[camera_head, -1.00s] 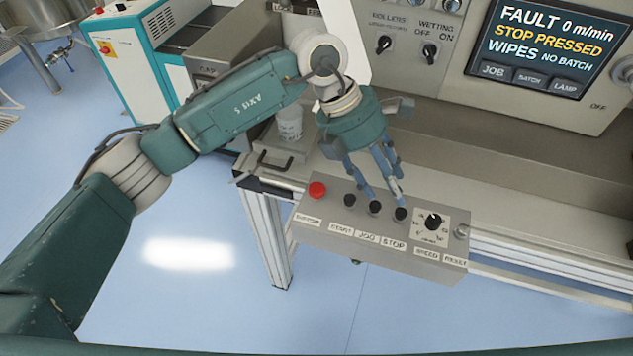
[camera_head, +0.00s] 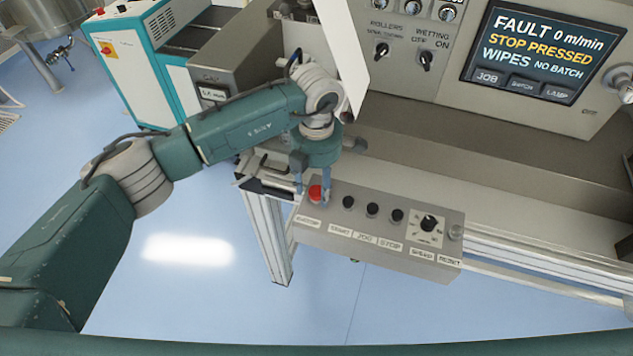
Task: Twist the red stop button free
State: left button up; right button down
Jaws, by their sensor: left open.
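The red stop button (camera_head: 316,194) is a round mushroom cap at the left end of the grey control box (camera_head: 378,255). My left gripper (camera_head: 312,197) points down at it from above. Its blue-grey fingers are open, one on the left and one on the right of the red cap. Whether they touch it I cannot tell. The screen (camera_head: 534,50) reads FAULT, 0 m/min, STOP PRESSED, WIPES NO BATCH. My right gripper is not in view.
Several black buttons (camera_head: 372,209) and a black speed knob (camera_head: 429,224) stand on the box to the right of the red button. A black handle (camera_head: 262,188) and machine edge lie close on the left. Blue floor (camera_head: 190,300) is clear in front.

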pick_arm(q)
jog(key=shift+f, duration=0.4)
